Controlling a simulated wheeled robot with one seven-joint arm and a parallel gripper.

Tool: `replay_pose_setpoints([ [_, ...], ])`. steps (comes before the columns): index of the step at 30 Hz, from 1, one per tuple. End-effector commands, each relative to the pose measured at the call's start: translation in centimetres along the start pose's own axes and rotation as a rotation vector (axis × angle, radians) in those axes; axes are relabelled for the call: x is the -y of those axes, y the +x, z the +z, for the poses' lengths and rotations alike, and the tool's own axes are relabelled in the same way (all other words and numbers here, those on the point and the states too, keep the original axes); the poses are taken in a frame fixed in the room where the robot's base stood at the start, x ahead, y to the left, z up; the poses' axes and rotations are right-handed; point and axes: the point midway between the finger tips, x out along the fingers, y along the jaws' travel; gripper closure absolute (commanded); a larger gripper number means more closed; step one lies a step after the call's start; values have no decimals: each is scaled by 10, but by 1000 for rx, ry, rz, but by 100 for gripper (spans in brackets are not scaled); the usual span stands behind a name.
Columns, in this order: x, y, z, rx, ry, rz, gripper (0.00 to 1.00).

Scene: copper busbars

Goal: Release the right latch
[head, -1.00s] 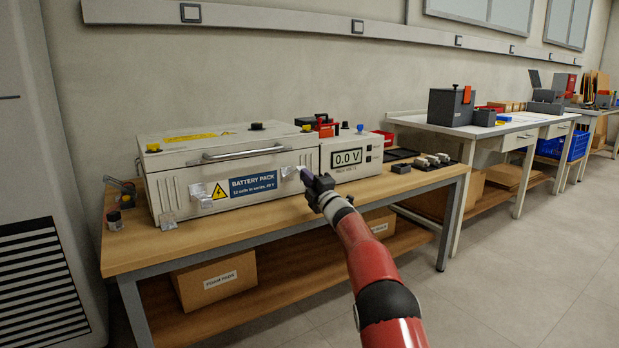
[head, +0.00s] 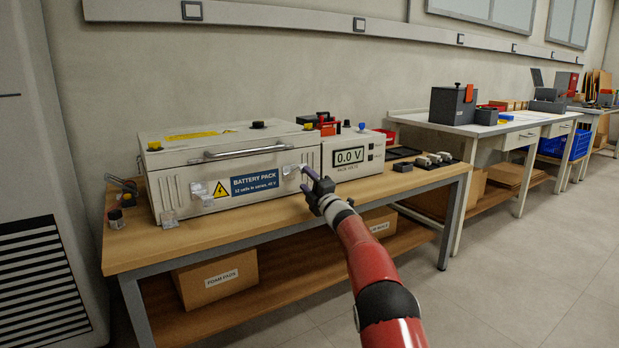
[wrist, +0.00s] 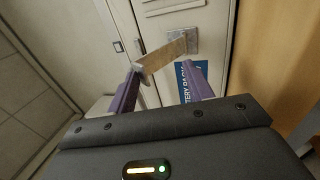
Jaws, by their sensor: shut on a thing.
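The battery pack case (head: 240,165) is a cream box on the wooden workbench, with a front handle and a blue label (head: 255,184). The right latch (head: 290,169) is a small pale metal piece on its front face, right of the label. In the wrist view its lever (wrist: 165,53) sticks out from a square plate and reaches between my purple fingers. My gripper (head: 310,180) is shut on this lever. The exact finger contact is hard to see.
A meter box (head: 350,156) reading 0.0 V stands right of the case. A padlock-like item (head: 125,192) and a small jar (head: 115,217) sit at the left end. Floor at right is clear.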

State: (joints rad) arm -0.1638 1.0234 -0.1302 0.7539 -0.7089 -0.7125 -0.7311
Motion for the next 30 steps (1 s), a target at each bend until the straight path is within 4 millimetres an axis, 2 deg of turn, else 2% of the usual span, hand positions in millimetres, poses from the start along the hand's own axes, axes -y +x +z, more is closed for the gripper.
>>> replay_pose_setpoints([
  [1, 20, 0, -5, 0, 9, -30, 67],
  [4, 19, 0, -5, 0, 10, -30, 66],
  [5, 10, 0, -4, -1, 5, -17, 67],
  [7, 12, 0, -4, -1, 5, -17, 74],
  [30, 34, -26, -2, 1, 5, -17, 74],
])
